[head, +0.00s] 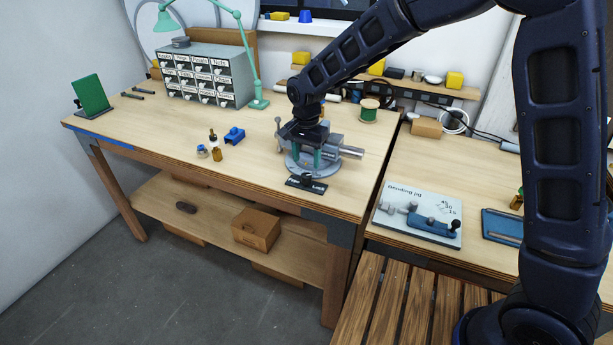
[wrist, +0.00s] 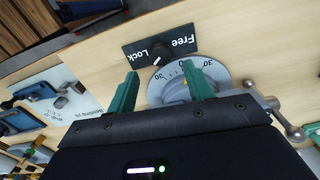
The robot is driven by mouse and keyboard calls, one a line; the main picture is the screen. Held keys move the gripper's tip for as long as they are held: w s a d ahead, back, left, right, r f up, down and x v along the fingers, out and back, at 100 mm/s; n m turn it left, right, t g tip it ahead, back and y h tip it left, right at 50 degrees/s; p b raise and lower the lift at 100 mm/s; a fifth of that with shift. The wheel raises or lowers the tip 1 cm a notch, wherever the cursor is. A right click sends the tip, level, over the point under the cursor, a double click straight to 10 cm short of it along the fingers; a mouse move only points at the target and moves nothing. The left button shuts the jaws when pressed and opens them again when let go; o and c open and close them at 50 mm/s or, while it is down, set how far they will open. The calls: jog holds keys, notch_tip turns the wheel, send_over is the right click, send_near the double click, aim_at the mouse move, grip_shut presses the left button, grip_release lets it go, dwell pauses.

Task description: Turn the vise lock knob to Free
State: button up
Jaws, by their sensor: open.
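The vise (head: 345,151) stands near the front right corner of the wooden bench, on a round base with a degree scale (wrist: 215,71). In front of the base is a black plate (head: 291,183) marked Free on the left and Lock on the right. The small black lock knob (head: 306,178) sits on the plate; in the wrist view the knob (wrist: 159,58) has a white mark, whose exact setting I cannot tell. My gripper (head: 316,160) is above the vise, green fingers apart and empty. In the wrist view my gripper (wrist: 161,88) points toward the scale, with the knob beyond the fingertips.
A metal handle with ball ends (wrist: 290,120) sticks out beside the scale. A bending jig board (head: 390,218) lies on the right-hand bench. The bench front left of the plate is clear.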

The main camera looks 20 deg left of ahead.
aim_at(306, 175)
notch_tip(306, 175, down, 7)
jog(key=shift+f, duration=0.15)
dwell(0.4)
jog(key=c, duration=1)
